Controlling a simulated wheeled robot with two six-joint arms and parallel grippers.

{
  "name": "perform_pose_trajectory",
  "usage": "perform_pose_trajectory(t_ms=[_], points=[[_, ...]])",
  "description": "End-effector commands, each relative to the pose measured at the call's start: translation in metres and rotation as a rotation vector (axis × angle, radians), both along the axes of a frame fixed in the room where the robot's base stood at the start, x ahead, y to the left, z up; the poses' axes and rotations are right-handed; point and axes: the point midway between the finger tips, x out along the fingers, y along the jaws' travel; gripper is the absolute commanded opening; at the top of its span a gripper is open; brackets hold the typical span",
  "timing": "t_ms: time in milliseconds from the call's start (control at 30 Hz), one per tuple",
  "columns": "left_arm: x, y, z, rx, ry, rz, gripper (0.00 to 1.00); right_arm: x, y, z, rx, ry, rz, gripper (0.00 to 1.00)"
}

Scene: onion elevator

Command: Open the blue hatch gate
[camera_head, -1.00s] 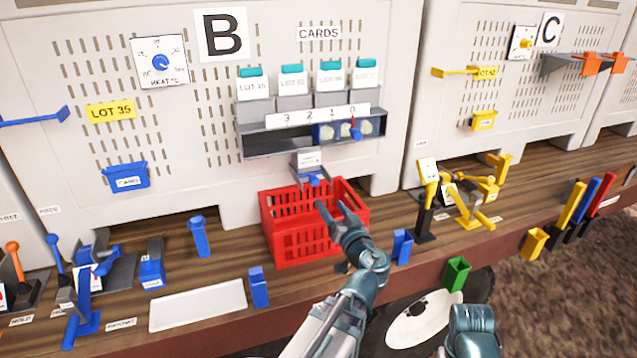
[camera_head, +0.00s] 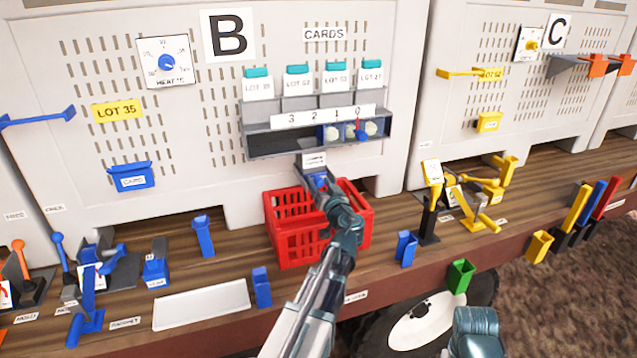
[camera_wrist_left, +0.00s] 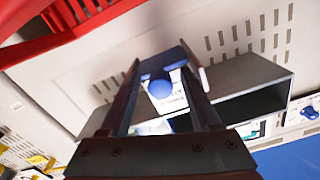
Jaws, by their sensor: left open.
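The hatch gate is a small grey plate with a blue knob and a white label (camera_head: 314,160), below the card shelf on bin B and above the red basket. In the left wrist view the blue knob (camera_wrist_left: 160,88) lies between my left fingers. My left gripper (camera_head: 318,184) is open at the hatch, and its fingers partly hide the knob in the head view. The wrist view shows a finger on each side of the knob, with no clear grip on it.
The red basket (camera_head: 292,240) stands on the wooden ledge directly under the hatch and my left wrist. A white tray (camera_head: 202,305) and blue holders lie to its left. Yellow levers (camera_head: 475,215) stand to the right. A grey shelf (camera_head: 275,145) overhangs the hatch.

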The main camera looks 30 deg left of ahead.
Motion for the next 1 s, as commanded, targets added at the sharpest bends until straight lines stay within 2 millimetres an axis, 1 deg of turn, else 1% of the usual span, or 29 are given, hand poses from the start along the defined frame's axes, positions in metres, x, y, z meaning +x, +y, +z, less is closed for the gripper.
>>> perform_pose_trajectory(t_ms=[100,367,400,467,500,567,600,733,767,1000], points=[[0.0037,0.0038,0.0,0.0,0.0,-0.001,0.63,0.0,0.0,0.0,0.0,0.0,0.0,0.5],[0.0036,0.0045,0.0,0.0,0.0,-0.001,0.63,0.0,0.0,0.0,0.0,0.0,0.0,0.5],[0.0035,0.0045,0.0,0.0,0.0,-0.001,0.61,0.0,0.0,0.0,0.0,0.0,0.0,0.5],[0.0035,0.0045,0.0,0.0,0.0,0.0,0.51,0.0,0.0,0.0,0.0,0.0,0.0,0.5],[0.0035,0.0045,0.0,0.0,0.0,0.0,0.43,0.0,0.0,0.0,0.0,0.0,0.0,0.5],[0.0035,0.0044,0.0,0.0,0.0,0.0,0.33,0.0,0.0,0.0,0.0,0.0,0.0,0.5],[0.0035,0.0043,-0.0001,0.0,0.0,0.0,0.25,0.0,0.0,0.0,0.0,0.0,0.0,0.5],[0.0035,0.0043,-0.0001,0.0,0.0,0.0,0.02,0.0,0.0,0.0,0.0,0.0,0.0,0.5],[0.0035,0.0043,-0.0001,0.0,0.0,0.0,0.0,0.0,0.0,0.0,0.0,0.0,0.0,0.5],[0.0036,0.0042,-0.0001,0.0,0.0,-0.001,0.0,0.0,0.0,0.0,0.0,0.0,0.0,0.5]])
